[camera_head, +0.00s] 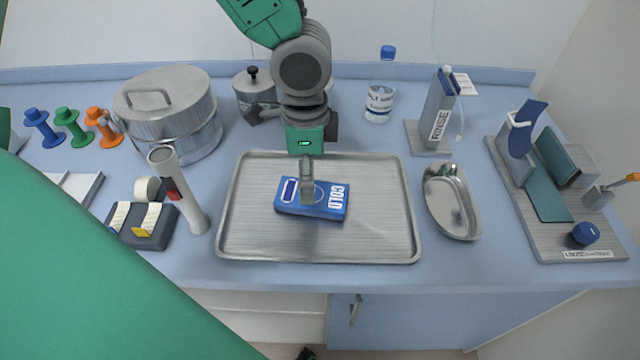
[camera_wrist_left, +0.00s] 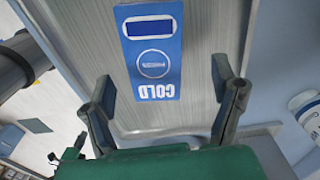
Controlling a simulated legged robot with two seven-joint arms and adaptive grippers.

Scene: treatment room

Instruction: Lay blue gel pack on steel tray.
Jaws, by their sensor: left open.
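The blue gel pack (camera_head: 325,209), marked COLD, lies flat on the steel tray (camera_head: 385,235), near its middle. In the left wrist view the pack (camera_wrist_left: 152,50) rests on the ribbed floor of the tray (camera_wrist_left: 205,50). My left gripper (camera_head: 307,190) points down over the pack, and its finger hides part of the pack in the head view. In the left wrist view the gripper (camera_wrist_left: 165,85) is open, its fingers apart with no contact on the pack visible. My right gripper is not in view.
A steel pot (camera_head: 170,125) and a white tube (camera_head: 180,190) stand left of the tray. A kidney dish (camera_head: 452,200) and a RINSE box (camera_head: 438,110) are at its right. A bottle (camera_head: 379,100) stands behind. The tray around the pack is clear.

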